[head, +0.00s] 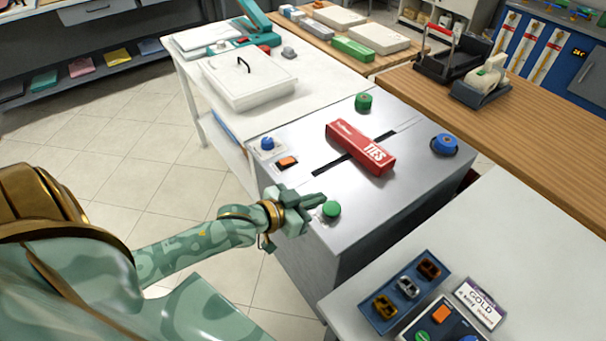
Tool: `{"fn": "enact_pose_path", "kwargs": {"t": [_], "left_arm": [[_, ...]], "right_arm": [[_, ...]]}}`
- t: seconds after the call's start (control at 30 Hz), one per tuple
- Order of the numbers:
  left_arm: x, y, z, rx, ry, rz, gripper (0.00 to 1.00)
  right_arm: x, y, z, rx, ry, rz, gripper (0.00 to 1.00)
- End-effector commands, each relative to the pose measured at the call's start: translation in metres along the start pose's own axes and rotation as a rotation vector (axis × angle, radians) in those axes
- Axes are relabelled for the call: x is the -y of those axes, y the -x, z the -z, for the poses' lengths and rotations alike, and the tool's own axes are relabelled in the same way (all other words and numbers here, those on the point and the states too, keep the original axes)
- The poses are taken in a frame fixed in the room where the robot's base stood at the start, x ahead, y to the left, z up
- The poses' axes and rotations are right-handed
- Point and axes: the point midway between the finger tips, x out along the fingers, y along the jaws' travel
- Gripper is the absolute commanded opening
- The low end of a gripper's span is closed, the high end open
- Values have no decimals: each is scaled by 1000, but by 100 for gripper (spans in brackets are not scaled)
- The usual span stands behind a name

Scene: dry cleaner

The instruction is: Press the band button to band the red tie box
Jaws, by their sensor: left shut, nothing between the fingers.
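The red tie box (360,148), lettered "TIES", lies across the dark slot on the silver top of the banding machine (405,185). A green button (331,209) sits near the machine's front edge. My left gripper (318,201) is shut and empty, its fingertips right beside the green button on its left. I cannot tell whether they touch it. No band shows around the box. My right gripper is not in view.
The machine top also carries an orange switch (287,162), a blue knob (267,143), a green roll (363,102) and a blue roll (444,145). A white lidded box (247,80) stands behind left. A blue tray (404,290) of clips lies front right.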

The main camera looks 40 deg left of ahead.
Motion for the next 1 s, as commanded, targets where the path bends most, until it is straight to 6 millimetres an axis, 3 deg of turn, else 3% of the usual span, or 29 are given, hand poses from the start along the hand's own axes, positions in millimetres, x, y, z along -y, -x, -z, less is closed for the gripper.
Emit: {"fn": "enact_pose_path", "kwargs": {"t": [0.2,0.4,1.0], "left_arm": [[0,-45,-6,1,2,0,0],[0,-49,-34,4,1,0,0],[0,-52,-48,2,0,1,0]], "right_arm": [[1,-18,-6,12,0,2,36],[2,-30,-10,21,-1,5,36],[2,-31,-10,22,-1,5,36]]}}
